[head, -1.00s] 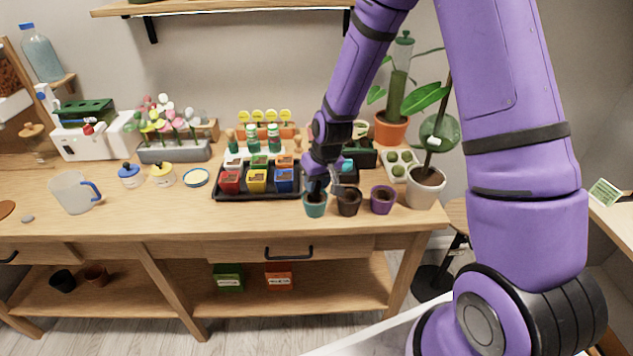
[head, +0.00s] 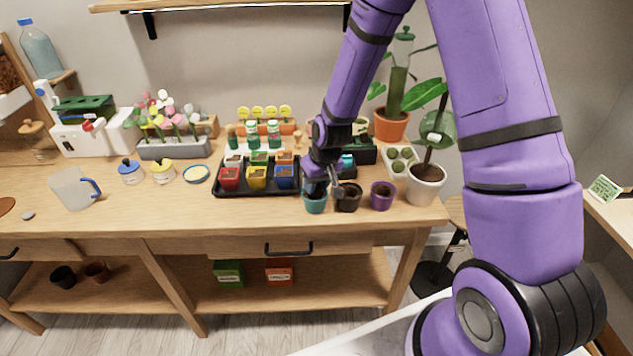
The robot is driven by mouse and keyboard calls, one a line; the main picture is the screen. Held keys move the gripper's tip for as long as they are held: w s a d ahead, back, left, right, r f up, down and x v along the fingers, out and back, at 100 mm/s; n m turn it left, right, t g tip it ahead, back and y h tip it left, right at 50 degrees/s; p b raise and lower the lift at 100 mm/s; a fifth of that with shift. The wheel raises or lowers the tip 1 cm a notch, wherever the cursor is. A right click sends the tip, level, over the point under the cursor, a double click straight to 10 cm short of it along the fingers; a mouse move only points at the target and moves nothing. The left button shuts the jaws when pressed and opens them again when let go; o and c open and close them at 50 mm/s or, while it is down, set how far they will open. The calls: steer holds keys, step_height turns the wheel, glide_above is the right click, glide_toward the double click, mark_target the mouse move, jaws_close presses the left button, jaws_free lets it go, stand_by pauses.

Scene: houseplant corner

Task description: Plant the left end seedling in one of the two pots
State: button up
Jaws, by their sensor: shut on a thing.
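A teal pot (head: 315,204) stands at the front of the bench, left of a dark brown pot (head: 348,201) and a purple pot (head: 381,198). The brown and purple pots show dark soil. My gripper (head: 319,186) points down at the mouth of the teal pot. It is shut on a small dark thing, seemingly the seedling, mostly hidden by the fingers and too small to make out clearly. I cannot tell whether it touches the soil. The inside of the teal pot is largely covered by my gripper.
A black tray (head: 236,193) with several coloured pots lies just left of my gripper. A white tray with round cells (head: 400,160) and a large potted plant (head: 425,186) stand to the right. The bench front left of the black tray is mostly clear.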

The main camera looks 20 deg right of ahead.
stand_by(0.3)
steer(key=o, duration=1.4)
steer(key=shift+c, duration=0.2)
steer(key=shift+w+a+v, duration=0.15)
steer(key=shift+w+v, duration=0.05)
steer(key=shift+v, duration=0.9)
steer(key=shift+w+a+v, duration=0.15)
steer(key=shift+w+v, duration=0.05)
steer(key=shift+v, duration=0.9)
steer(key=shift+w+a+v, duration=0.15)
steer(key=shift+v, duration=0.9)
steer(key=shift+r, duration=0.35)
